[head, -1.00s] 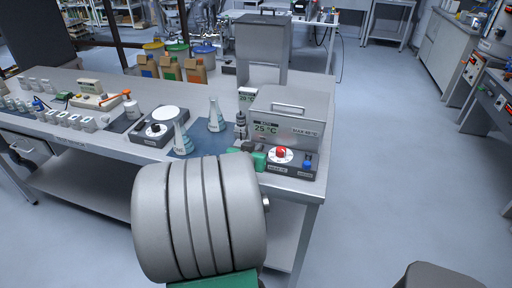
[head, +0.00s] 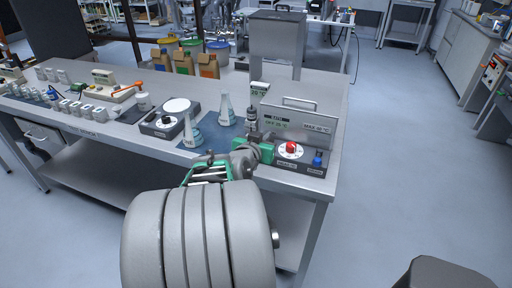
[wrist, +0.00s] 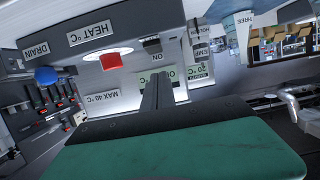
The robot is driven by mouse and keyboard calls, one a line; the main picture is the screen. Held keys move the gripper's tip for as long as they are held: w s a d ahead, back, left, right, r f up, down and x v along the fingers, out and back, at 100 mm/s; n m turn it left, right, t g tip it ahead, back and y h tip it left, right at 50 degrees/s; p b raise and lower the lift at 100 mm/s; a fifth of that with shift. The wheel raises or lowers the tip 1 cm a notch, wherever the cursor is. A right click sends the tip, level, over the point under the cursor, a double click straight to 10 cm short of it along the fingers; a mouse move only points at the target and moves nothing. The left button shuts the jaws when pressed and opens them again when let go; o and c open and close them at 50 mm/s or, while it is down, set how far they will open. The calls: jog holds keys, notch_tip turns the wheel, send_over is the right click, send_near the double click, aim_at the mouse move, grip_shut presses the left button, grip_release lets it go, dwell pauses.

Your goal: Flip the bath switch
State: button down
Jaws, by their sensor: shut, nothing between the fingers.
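The bath (head: 300,118) is a grey metal box with a lid handle at the right end of the bench. Its control panel (head: 300,162) has a red-topped dial (head: 291,147) and a blue drain knob (head: 317,160). In the wrist view, the panel (wrist: 130,22) appears upside down, with an ON label (wrist: 154,42). My gripper (head: 262,150) is at the panel's left end, left of the dial. In the wrist view, its shut, empty fingers (wrist: 157,84) point toward the ON label; contact cannot be told.
Two flasks (head: 227,109) and a round-topped device (head: 168,120) stand left of the bath. Several brown bottles (head: 184,62) and a tall grey box (head: 276,45) stand behind.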

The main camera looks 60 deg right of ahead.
jog(key=w+f+b+v, duration=0.1)
jog(key=v, duration=0.9)
jog(key=shift+s+a, duration=0.25)
jog(key=shift+s, duration=0.2)
jog(key=shift+f, duration=0.15)
jog(key=w+a+f+n+t+y+p, duration=0.1)
jog(key=w+a+f+n+t+y, duration=0.2)
jog(key=w+a, duration=0.45)
jog(key=w+a+f+n+t+y, duration=0.1)
jog(key=w+a+f+n+y, duration=0.3)
jog(key=w+a, duration=0.35)
jog(key=a+n+g+y, duration=0.2)
jog(key=a+n+y, duration=0.5)
jog(key=a, duration=1.6)
jog(key=s+n+p, duration=0.1)
jog(key=n, duration=0.2)
jog(key=shift+a+r+y, duration=0.2)
jog(key=shift+a+y, duration=0.05)
jog(key=shift+y, duration=0.05)
